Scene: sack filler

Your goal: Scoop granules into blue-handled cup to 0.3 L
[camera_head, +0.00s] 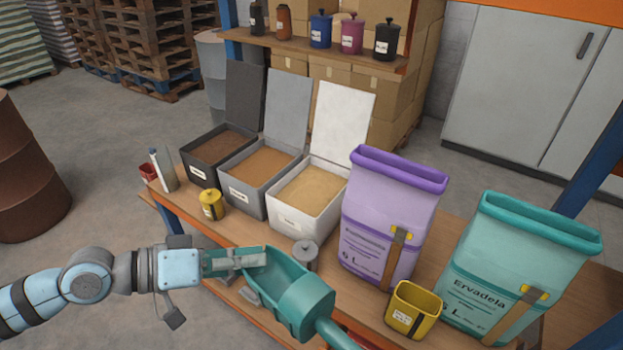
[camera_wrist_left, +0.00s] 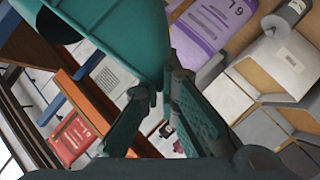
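My left gripper (camera_head: 262,274) reaches in from the left at the front of the bench. Its fingers appear closed on the rim of a teal scoop (camera_head: 305,298), which hangs in front of the bench edge. The scoop's round handle runs down to the right, out of the picture. In the left wrist view the scoop (camera_wrist_left: 115,30) fills the top, its edge between the fingertips (camera_wrist_left: 163,85). Three open bins hold granules: dark brown (camera_head: 222,147), orange-brown (camera_head: 262,165) and pale tan (camera_head: 312,188). I cannot make out a separate blue-handled cup. My right gripper is not in view.
A purple sack (camera_head: 385,220) and a teal sack (camera_head: 510,270) stand on the bench's right side. A yellow open container (camera_head: 413,308) stands between them in front. A yellow canister (camera_head: 211,204) and grey canister (camera_head: 305,254) stand before the bins. Lidded jars (camera_head: 320,30) line the shelf.

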